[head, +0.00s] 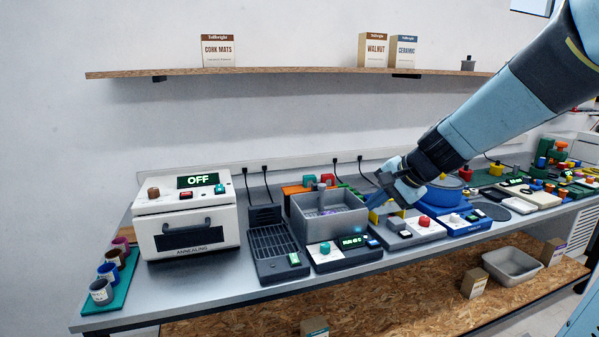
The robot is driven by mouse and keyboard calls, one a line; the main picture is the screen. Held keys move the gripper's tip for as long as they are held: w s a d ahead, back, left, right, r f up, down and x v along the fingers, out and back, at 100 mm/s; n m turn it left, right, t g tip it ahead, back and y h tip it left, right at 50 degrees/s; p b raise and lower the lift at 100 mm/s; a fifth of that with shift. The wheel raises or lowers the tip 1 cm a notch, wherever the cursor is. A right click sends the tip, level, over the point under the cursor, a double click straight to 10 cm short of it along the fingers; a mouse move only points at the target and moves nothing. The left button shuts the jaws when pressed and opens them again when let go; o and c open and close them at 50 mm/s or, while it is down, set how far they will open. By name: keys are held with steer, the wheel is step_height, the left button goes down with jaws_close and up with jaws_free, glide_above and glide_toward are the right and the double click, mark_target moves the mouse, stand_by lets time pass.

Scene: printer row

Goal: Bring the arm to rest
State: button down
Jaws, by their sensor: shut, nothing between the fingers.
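My arm reaches in from the upper right in the head view, pointing down and left. My gripper (379,198) hangs above the bench, just right of the open grey tank (330,217). Its small dark fingers are shut and hold nothing. The gripper and wrist partly cover a yellow object (381,214) and the blue round pot (444,190) behind them. Whether the fingers touch anything below cannot be told from this view.
The bench (208,281) also bears a white annealing oven (187,222) reading OFF, a dark rack (275,251), control boxes (416,231) and a teal tray (124,281) of jars. A wall shelf (290,71) with boxes runs above. The air over the oven is free.

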steer(key=s+d+r+n+h, duration=0.2)
steer(key=s+d+n, duration=0.1)
steer(key=s, duration=0.6)
steer(key=s+d+r+n+h, duration=0.2)
steer(key=s+n, duration=0.3)
steer(key=s, duration=0.5)
steer(key=shift+d+n+h, duration=0.4)
steer(key=shift+d+h, duration=0.2)
steer(key=shift+h, duration=0.1)
steer(key=shift+r, duration=0.1)
stand_by(4.2)
